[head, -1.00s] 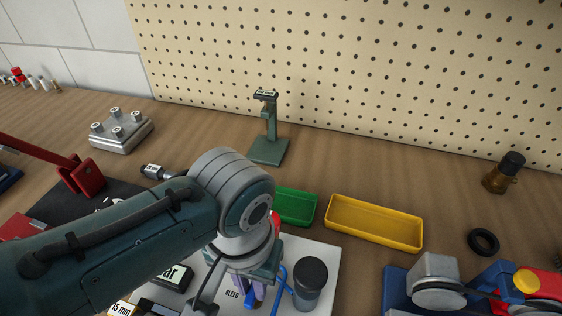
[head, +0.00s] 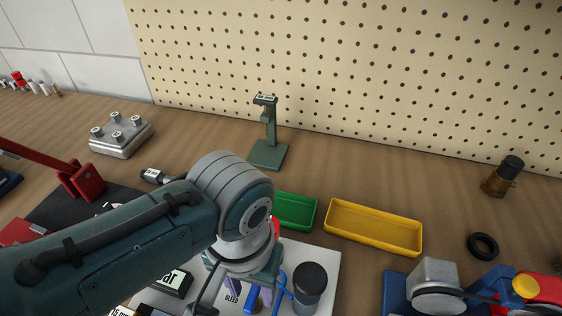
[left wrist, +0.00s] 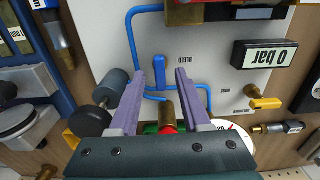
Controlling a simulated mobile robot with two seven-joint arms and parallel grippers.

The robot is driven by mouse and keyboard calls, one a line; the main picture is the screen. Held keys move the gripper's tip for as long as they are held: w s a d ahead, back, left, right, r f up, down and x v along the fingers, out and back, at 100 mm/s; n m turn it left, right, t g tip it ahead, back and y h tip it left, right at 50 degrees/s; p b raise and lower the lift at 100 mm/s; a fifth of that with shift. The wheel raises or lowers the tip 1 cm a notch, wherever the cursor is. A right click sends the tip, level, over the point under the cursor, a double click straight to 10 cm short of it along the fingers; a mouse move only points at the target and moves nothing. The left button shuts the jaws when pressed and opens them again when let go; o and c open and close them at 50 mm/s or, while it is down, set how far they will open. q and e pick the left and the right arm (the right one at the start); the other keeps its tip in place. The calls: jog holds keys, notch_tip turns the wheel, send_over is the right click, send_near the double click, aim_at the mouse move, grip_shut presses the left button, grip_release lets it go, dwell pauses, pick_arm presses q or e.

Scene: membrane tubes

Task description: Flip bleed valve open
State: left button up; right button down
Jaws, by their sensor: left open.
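In the head view, a blue piece that looks like this lever (head: 251,303) shows beside the BLEED label, partly covered by my gripper. My left gripper (left wrist: 171,72) is open, with its two purple fingers apart and pointing at the panel. In the head view my left gripper (head: 246,290) hangs over the panel.
Blue tubing (left wrist: 130,35) runs around the lever. A pressure display (left wrist: 265,55), a yellow handle (left wrist: 264,103) and a dark-capped cylinder (head: 310,285) are close by. Green (head: 297,210) and yellow (head: 372,228) trays and a green stand (head: 268,153) lie behind.

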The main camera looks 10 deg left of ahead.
aim_at(252, 296)
pick_arm(q)
notch_tip(252, 296, up, 10)
jog(key=p, duration=0.2)
jog(key=shift+f+p, duration=0.2)
jog(key=shift+p, duration=0.15)
